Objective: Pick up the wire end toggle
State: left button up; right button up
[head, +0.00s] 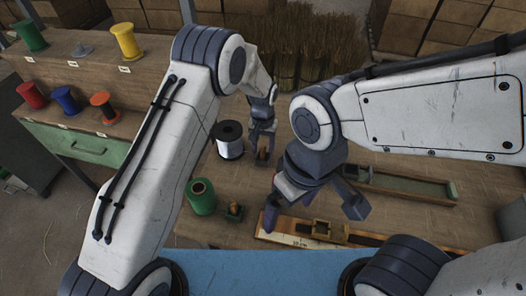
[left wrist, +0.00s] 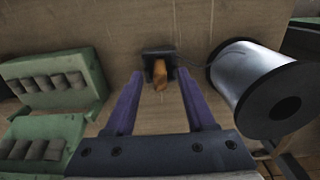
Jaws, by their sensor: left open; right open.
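The wire end toggle is a small orange-brown wooden piece (left wrist: 160,73) seated in a dark block (left wrist: 158,53) on the bench. My left gripper (head: 262,158) is open, pointing down just right of the wire spool. In the left wrist view its purple fingers (left wrist: 165,100) lie either side of the toggle, apparently apart from it. The silver wire spool (left wrist: 262,85) has black flanges and also stands in the head view (head: 230,148). A thin wire runs from it towards the block. My right gripper (head: 312,212) is open and empty over the fixture at the bench front.
A green-lined tray (head: 405,186) lies right. Bristle bundles (head: 310,50) stand behind. Coloured spools sit on the left shelf (head: 75,75). Green racks (left wrist: 55,85) lie beside my left gripper.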

pick_arm(q)
jog(key=shift+f, duration=0.5)
jog(key=shift+c, duration=0.3)
grip_shut()
jog(key=shift+r, duration=0.1)
